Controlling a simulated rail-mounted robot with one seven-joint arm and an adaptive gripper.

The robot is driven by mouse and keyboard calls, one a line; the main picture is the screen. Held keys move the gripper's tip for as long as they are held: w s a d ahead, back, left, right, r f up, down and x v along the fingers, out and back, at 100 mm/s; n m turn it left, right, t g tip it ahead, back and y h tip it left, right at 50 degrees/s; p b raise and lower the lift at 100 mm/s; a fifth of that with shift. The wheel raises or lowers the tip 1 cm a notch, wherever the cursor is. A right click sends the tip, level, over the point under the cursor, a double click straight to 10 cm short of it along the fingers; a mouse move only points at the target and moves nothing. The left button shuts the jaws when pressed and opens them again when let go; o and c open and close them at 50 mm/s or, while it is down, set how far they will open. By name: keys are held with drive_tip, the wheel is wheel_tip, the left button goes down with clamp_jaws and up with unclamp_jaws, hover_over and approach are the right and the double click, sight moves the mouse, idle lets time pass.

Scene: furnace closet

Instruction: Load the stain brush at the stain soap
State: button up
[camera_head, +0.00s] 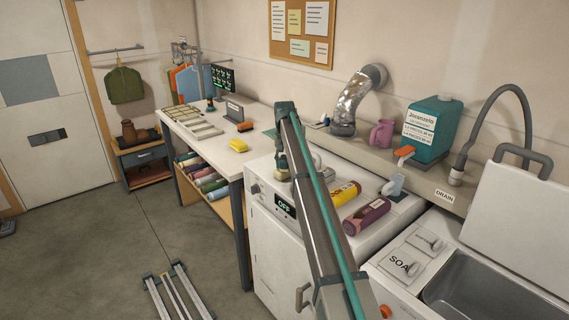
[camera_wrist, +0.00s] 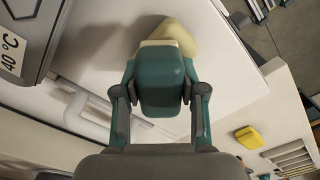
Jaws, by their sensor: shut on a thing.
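My gripper (camera_wrist: 163,72) is shut on a cream-coloured thing (camera_wrist: 176,36), which I take to be the stain brush. Only its end shows past the teal finger, so its shape and bristles are hidden. In the head view the gripper hangs over the left part of the white washer top, partly behind my arm. A yellow block (camera_head: 238,146), which looks like the stain soap, lies on the near right edge of the white worktable. It also shows at lower right in the wrist view (camera_wrist: 248,137), apart from my gripper.
The washer top (camera_head: 402,210) carries a yellow bottle (camera_head: 344,193) and a purple bottle (camera_head: 366,216). An orange-topped object (camera_head: 245,127) and a grey upright holder (camera_head: 231,109) stand behind the yellow block. A sink (camera_head: 480,300) with a SOAP-marked panel is at right.

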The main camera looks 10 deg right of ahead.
sight(284, 157)
drive_tip(key=shift+r+p, duration=1.75)
drive_tip(key=shift+r, duration=1.7)
